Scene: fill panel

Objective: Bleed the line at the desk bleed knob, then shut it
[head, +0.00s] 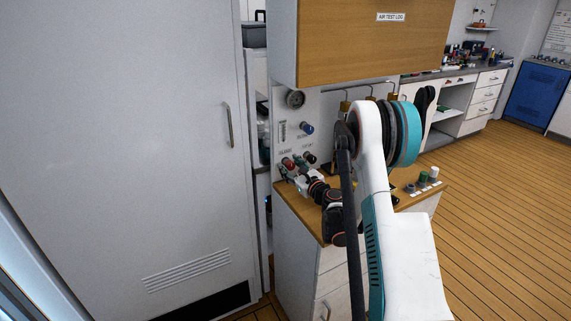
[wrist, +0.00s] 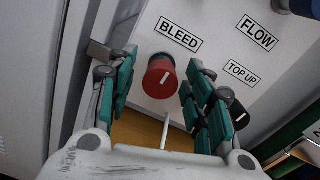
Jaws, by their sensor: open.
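The red bleed knob (wrist: 158,80) sticks out of the white panel under a BLEED label in the wrist view. A white line on its face is tilted to the upper right. It shows small in the head view (head: 287,162). My gripper (wrist: 163,68) is open, with one teal-padded finger left of the knob and one right of it. Gaps show on both sides in the wrist view, and I see no clear contact. In the head view my gripper (head: 290,173) is close in front of the panel's lower left.
A black TOP UP knob (wrist: 238,114) sits close beside my right finger. A blue knob (head: 307,128) and a gauge (head: 295,99) are higher on the panel. A wooden cabinet (head: 350,45) hangs above. Small capped items (head: 423,178) stand on the desk's right.

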